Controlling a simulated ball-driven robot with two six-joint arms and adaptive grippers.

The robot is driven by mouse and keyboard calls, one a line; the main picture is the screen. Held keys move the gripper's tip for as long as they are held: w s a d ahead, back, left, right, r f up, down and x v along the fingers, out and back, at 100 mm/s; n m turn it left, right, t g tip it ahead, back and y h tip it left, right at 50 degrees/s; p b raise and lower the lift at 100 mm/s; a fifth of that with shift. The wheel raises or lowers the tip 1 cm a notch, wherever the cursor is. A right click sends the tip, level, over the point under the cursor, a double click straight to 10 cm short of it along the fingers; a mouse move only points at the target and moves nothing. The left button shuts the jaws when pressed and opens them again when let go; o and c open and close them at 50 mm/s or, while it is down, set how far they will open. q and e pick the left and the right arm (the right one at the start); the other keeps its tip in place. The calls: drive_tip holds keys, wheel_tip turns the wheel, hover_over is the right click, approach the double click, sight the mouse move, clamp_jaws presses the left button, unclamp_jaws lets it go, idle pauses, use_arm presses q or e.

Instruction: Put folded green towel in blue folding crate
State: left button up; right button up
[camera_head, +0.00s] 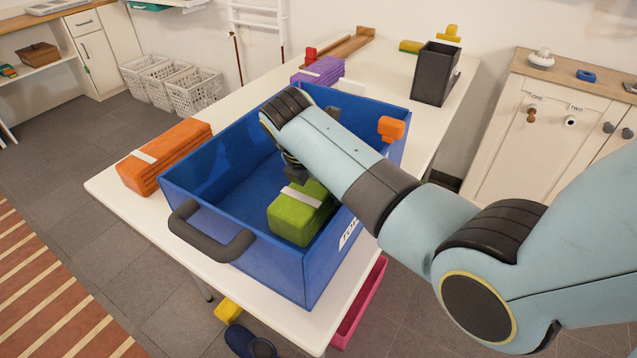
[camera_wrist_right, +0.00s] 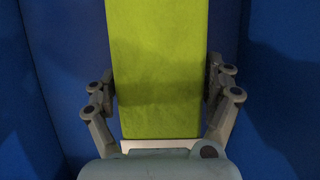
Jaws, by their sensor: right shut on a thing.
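The folded green towel (camera_head: 295,218), with a pale band around it, is inside the blue folding crate (camera_head: 330,258), near its right front side. The crate stands open on the white table. My right gripper (camera_head: 296,178) reaches down into the crate and is shut on the towel. In the right wrist view the towel (camera_wrist_right: 158,70) sits between the two fingers of the right gripper (camera_wrist_right: 165,90), with blue crate walls (camera_wrist_right: 60,60) around. The head view does not show clearly whether the towel touches the crate floor. My left gripper is not in view.
A folded orange towel (camera_head: 165,157) lies left of the crate on the white table (camera_head: 125,205). A folded purple towel (camera_head: 318,72) and a black holder (camera_head: 434,75) stand behind it. An orange clip-like piece (camera_head: 391,129) is at the crate's right rim.

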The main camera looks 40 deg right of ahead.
drive_tip(key=o, duration=1.2)
drive_tip(key=p+v, duration=0.1)
drive_tip(key=v, duration=1.1)
drive_tip(key=shift+a+p, duration=0.1)
drive_tip(key=shift+p, duration=0.3)
drive_tip(key=shift+r, duration=0.15)
